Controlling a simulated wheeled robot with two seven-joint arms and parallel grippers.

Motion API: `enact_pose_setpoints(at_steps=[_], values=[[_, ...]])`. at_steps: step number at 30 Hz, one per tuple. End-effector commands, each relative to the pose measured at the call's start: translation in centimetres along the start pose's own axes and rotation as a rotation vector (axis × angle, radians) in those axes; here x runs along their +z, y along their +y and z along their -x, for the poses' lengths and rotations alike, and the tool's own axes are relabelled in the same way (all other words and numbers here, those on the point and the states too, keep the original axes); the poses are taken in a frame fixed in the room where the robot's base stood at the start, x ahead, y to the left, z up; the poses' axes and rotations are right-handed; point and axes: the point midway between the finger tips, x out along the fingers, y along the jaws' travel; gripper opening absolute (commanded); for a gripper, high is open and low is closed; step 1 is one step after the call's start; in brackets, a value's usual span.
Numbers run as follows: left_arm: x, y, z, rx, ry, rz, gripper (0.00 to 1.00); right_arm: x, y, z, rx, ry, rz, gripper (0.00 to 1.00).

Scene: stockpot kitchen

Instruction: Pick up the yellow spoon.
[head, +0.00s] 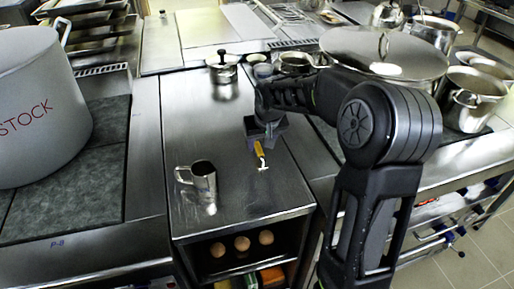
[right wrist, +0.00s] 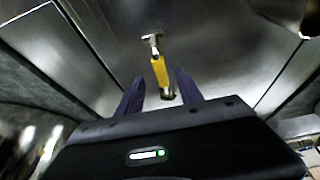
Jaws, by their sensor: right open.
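The yellow spoon (head: 259,149) is a small yellow piece with a pale metallic end, on the steel counter in the middle of the head view. In the right wrist view the yellow spoon (right wrist: 160,70) lies ahead of and partly between the two fingers. My right gripper (head: 264,142) is low over the spoon's far end and hides part of it. In the right wrist view my right gripper (right wrist: 160,78) is open, a finger on each side, with gaps to the spoon. My left gripper is not in view.
A steel mug (head: 203,183) stands to the left on the same counter (head: 240,200). A large stockpot (head: 40,105) is at far left. A lidded pan (head: 385,52) and steel pots (head: 468,100) stand at right. Eggs (head: 242,244) sit on a shelf below.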

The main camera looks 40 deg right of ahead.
Motion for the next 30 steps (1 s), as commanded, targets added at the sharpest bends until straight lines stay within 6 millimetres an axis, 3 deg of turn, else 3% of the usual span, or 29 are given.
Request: enact_pose_setpoints(at_steps=[7,17,30], values=[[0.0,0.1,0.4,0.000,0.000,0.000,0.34,-0.1,0.0,-0.8,0.001,-0.003,0.001,0.44],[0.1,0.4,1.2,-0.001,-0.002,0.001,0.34,-0.3,-0.2,-5.0,0.001,-0.001,0.001,0.44],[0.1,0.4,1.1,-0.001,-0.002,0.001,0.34,-0.3,-0.2,-5.2,0.000,0.000,0.001,0.44]])
